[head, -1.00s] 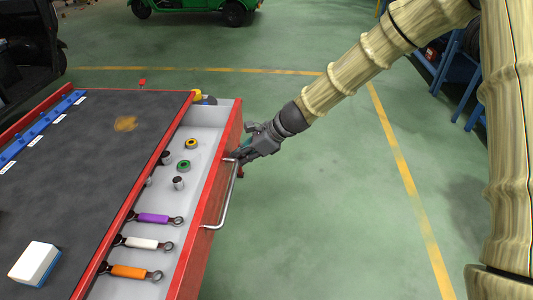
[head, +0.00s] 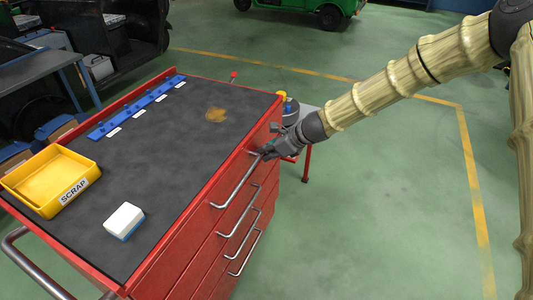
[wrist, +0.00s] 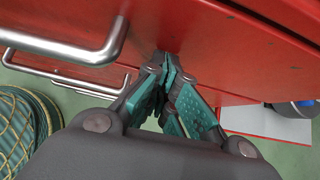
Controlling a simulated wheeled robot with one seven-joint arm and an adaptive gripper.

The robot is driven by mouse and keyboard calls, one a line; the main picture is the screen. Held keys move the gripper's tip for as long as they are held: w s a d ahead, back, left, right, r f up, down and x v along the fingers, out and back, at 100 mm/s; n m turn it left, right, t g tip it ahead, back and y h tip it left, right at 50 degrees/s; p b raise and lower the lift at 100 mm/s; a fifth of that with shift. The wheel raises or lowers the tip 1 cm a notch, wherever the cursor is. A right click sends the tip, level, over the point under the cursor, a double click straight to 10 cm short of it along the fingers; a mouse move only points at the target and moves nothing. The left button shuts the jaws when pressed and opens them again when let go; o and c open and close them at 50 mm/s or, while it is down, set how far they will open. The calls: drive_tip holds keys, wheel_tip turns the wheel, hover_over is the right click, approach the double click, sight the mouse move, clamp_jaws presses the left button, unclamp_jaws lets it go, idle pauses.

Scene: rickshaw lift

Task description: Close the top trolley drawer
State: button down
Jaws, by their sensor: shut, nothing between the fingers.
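The top trolley drawer (head: 197,226) is flush with the red trolley's front, and its inside and tools are hidden. Its bar handle (head: 234,181) is bare. My gripper (head: 266,151) is at the far end of this handle, close against the red front. In the wrist view my gripper (wrist: 165,72) has its teal-padded fingers together and empty, with the tips at the red face (wrist: 205,45). A handle (wrist: 85,50) shows to the left of the fingers. I cannot tell if the tips touch the face.
On the dark trolley top (head: 165,160) are a yellow scrap bin (head: 50,180), a white-and-blue block (head: 124,221) and a blue rail (head: 137,107). Lower drawer handles (head: 240,222) stick out below. A blue-grey canister (head: 291,113) stands behind. Green floor to the right is clear.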

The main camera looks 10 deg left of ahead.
drive_tip(key=shift+a+r, duration=0.1)
drive_tip(key=shift+a, duration=0.1)
drive_tip(key=s+d+r, duration=0.1)
drive_tip(key=d+r, duration=0.2)
drive_tip(key=d, duration=0.2)
drive_tip(key=s+d+r+p, duration=0.1)
drive_tip(key=s+d+r, duration=0.1)
drive_tip(key=d, duration=0.4)
drive_tip(key=shift+r, duration=0.9)
drive_tip(key=s+d+f+n+g+h, duration=0.1)
drive_tip(key=s+d+f+n+h, duration=0.15)
drive_tip(key=s+d+f, duration=0.4)
drive_tip(key=s+d+f+n+h+p, duration=0.1)
drive_tip(key=s+d+f+n+h, duration=0.15)
drive_tip(key=s+f, duration=0.6)
drive_tip(key=s+d+f+n+g+h, duration=0.1)
drive_tip(key=s+d+f+n, duration=0.35)
drive_tip(key=f, duration=0.55)
drive_tip(key=s+d+f+n+h, duration=0.1)
drive_tip(key=s+d+f+n, duration=0.1)
drive_tip(key=s, duration=0.6)
drive_tip(key=s+d+f+n+p, duration=0.1)
drive_tip(key=s+d+n, duration=0.3)
drive_tip(key=s, duration=0.4)
drive_tip(key=s+d+f+n+h, duration=0.1)
drive_tip(key=s+d+f+n, duration=0.2)
drive_tip(key=s, duration=0.5)
drive_tip(key=shift+d+f+n+h, duration=0.3)
drive_tip(key=shift+d+n, duration=0.25)
drive_tip(key=shift+n, duration=0.6)
